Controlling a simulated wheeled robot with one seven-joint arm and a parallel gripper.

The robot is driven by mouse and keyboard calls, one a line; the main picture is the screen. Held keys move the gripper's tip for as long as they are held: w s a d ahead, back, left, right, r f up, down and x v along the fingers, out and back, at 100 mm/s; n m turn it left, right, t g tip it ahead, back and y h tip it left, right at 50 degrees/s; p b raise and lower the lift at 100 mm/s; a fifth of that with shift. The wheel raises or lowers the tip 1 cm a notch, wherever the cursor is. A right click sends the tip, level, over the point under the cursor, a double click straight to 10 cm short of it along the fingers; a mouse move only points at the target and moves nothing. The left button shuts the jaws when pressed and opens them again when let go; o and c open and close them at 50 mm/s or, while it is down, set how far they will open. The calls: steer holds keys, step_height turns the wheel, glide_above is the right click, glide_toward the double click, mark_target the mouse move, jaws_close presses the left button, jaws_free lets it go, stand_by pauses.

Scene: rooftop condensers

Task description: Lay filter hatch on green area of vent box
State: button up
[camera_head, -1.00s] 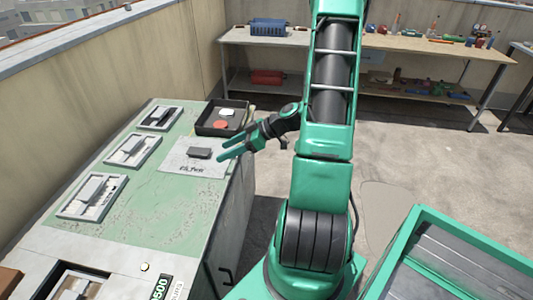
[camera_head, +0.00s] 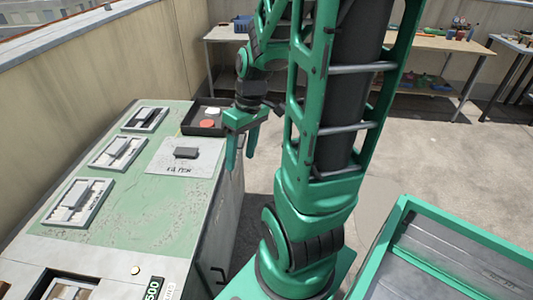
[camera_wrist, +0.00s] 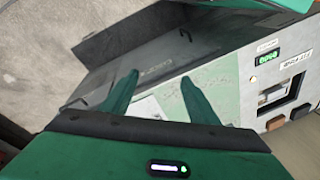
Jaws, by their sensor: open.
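The filter hatch (camera_head: 170,165) is a flat light-grey plate with a dark handle block (camera_head: 186,152) and "FILTER" lettering. It lies flat on top of the vent box (camera_head: 120,252), near the right edge, with the green area (camera_head: 128,205) beside it on the left and front. My gripper (camera_head: 242,160) is open and empty, with its green fingers pointing down just right of the hatch. In the wrist view, the spread fingers (camera_wrist: 158,82) reach toward the box, and a pale plate (camera_wrist: 147,107), probably the hatch, shows partly between them.
Several framed vents (camera_head: 117,152) line the left of the box top. A dark tray (camera_head: 190,130) with a red and a white item stands behind the hatch. A green-rimmed metal bed (camera_head: 440,240) is at lower right. Workbenches (camera_head: 430,43) stand at the back; open floor lies between.

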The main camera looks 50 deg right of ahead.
steer(key=s+r+m+h, duration=0.1)
steer(key=s+r+m, duration=0.2)
steer(key=s, duration=0.2)
steer(key=s+r+m+g, duration=0.1)
steer(key=s+r+m, duration=0.2)
steer(key=s, duration=0.2)
steer(key=shift+s+a+r+m+h, duration=0.2)
steer(key=shift+s+a+m+h, duration=0.1)
steer(key=shift+s+a+h, duration=0.1)
steer(key=shift+w, duration=0.1)
